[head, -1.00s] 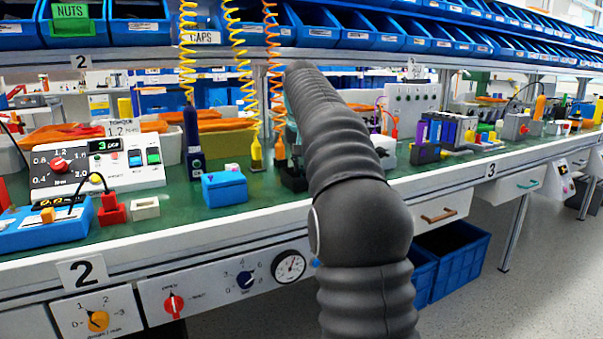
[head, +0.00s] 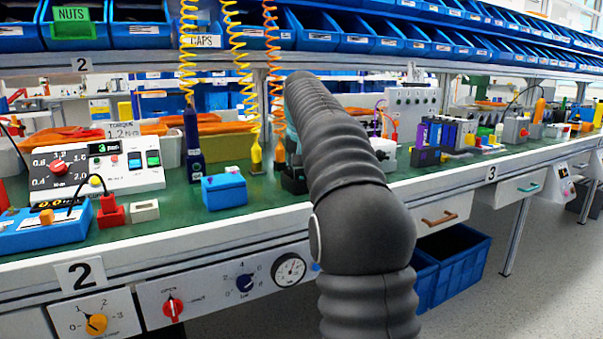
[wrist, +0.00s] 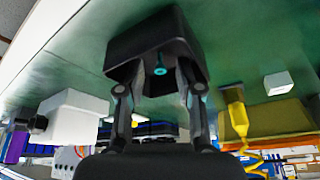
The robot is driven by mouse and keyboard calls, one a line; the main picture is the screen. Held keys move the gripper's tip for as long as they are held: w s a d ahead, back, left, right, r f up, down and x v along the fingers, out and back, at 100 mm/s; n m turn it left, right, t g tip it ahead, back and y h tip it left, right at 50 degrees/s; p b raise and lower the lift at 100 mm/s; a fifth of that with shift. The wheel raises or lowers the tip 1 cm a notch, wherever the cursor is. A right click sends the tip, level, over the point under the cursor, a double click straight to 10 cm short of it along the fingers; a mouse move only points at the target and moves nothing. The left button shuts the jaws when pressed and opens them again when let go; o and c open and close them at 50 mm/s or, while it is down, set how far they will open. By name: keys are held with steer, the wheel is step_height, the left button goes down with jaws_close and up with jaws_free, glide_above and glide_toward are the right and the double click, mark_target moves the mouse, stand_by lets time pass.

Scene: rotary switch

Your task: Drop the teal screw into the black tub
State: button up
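The black tub (head: 291,180) stands on the green bench top, partly hidden behind my arm in the head view. In the wrist view the black tub (wrist: 150,38) is large and close, tipped over by the camera angle. The teal screw (wrist: 160,71) shows as a small teal ring against the tub's dark inside. My gripper (wrist: 158,82) has its two fingers spread apart at the tub's mouth. The screw lies between them in the picture, with gaps on both sides. Whether it rests on the tub floor is unclear. The head view hides the fingers behind my arm.
A yellow tool (head: 256,157) hangs on a coiled hose close by. A white device (head: 383,151) stands to the right. Blue bins line the shelf above.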

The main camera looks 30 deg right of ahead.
steer(key=p+v, duration=0.3)
steer(key=v, duration=0.9)
steer(key=shift+r, duration=0.15)
steer(key=s+a+f+n, duration=0.2)
steer(key=s+a, duration=0.5)
steer(key=s, duration=0.1)
steer(key=s+a+f+n, duration=0.1)
steer(key=s+a+f, duration=0.2)
steer(key=s+f, duration=0.5)
steer(key=s+a+f+n+t+y, duration=0.1)
steer(key=s+a+f, duration=0.2)
steer(key=s+f, duration=0.5)
steer(key=s+a+f+n+y, duration=0.1)
steer(key=s+a+f, duration=0.3)
steer(key=s+f, duration=0.4)
steer(key=shift+s+n, duration=0.3)
steer(key=shift+s, duration=0.05)
